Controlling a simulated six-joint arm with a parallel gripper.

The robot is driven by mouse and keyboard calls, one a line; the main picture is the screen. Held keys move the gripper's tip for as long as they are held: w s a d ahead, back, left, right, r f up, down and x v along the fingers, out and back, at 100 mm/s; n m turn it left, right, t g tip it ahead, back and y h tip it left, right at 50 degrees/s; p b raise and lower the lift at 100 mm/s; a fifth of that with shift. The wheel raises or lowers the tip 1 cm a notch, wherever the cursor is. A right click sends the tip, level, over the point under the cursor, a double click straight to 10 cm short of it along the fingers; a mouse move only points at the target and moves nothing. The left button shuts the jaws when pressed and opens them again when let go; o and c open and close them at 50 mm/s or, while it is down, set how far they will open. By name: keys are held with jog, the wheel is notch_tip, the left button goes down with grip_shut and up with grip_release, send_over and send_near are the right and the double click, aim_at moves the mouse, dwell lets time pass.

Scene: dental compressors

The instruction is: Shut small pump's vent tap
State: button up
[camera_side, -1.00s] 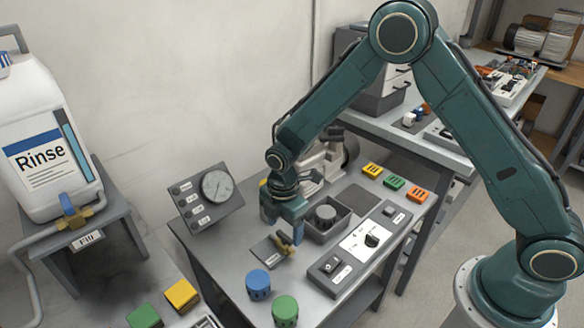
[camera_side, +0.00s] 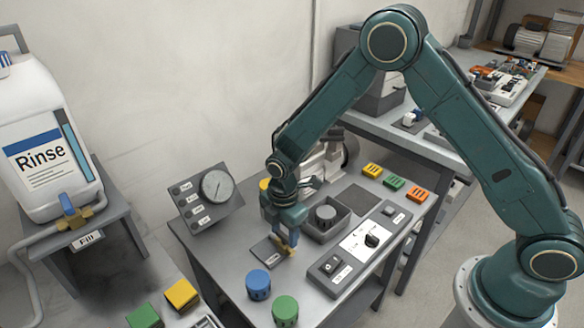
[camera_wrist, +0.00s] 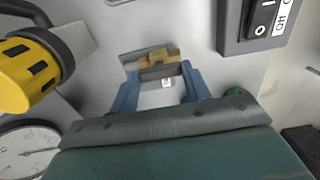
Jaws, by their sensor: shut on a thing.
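The brass tap (camera_side: 287,249) sits by a small grey plate (camera_side: 265,251) on the front of the grey bench. In the wrist view the brass tap (camera_wrist: 152,57) lies at the tips of my blue fingers. My gripper (camera_side: 285,238) points down over it, shut on the tap's handle; the wrist view shows one finger of my gripper (camera_wrist: 160,80) on each side. The exact handle angle is partly hidden by the fingers. The small pump (camera_side: 325,160) stands behind my wrist, partly covered. A gauge panel (camera_side: 207,197) stands to its left.
Blue (camera_side: 258,284) and green (camera_side: 285,310) knobs stand in front. A Rinse jug (camera_side: 45,140) with its own Fill tap (camera_side: 74,216) stands at far left.

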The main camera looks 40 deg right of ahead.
jog(key=shift+m, duration=0.3)
jog(key=m, duration=0.8)
jog(key=shift+m, duration=0.4)
jog(key=m, duration=0.8)
jog(key=shift+m, duration=0.3)
jog(key=o, duration=1)
jog(key=shift+r, duration=0.1)
